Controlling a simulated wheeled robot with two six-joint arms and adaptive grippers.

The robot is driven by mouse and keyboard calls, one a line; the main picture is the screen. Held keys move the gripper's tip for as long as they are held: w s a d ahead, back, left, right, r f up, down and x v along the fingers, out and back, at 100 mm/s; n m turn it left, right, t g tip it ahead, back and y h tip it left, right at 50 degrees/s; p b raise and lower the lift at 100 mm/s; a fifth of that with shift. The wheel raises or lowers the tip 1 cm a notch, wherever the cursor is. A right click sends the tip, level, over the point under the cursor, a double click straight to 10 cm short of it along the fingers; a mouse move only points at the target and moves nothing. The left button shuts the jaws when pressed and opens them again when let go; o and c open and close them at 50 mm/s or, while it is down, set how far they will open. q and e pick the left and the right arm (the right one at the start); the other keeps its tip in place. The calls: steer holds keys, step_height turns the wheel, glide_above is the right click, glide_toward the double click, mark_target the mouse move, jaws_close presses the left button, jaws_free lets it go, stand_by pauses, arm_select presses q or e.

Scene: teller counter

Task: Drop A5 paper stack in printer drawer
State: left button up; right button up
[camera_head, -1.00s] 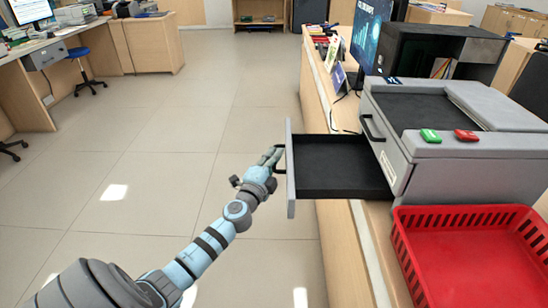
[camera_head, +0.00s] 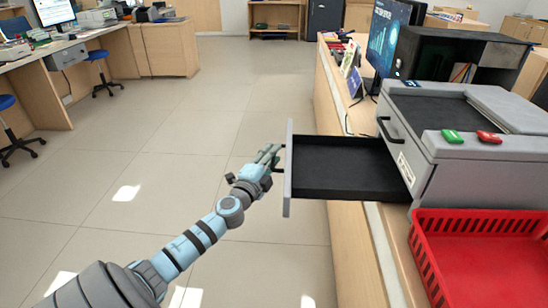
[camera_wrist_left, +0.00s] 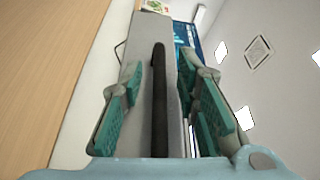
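The printer (camera_head: 480,175) is a grey box on the counter at the right. Its drawer (camera_head: 345,180) is pulled out to the left, and its dark tray looks empty. My left gripper (camera_head: 270,158) is at the drawer's front panel (camera_head: 288,165), by its dark handle. In the left wrist view, the handle (camera_wrist_left: 159,100) stands as a dark bar between the spread fingers (camera_wrist_left: 158,85), with a gap on both sides. The left gripper is open. My right gripper is not in view. I cannot make out an A5 paper stack.
A red basket (camera_head: 480,260) stands on the counter in front of the printer. Green (camera_head: 452,137) and red (camera_head: 489,137) pieces sit on the printer's top. A black cabinet (camera_head: 445,45) and a monitor (camera_head: 385,40) are behind. The floor (camera_head: 190,130) to the left is clear.

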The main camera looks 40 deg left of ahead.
arm_select(q)
steer(key=r+v, duration=0.1)
steer(key=v, duration=1.1)
steer(key=shift+f, duration=0.45)
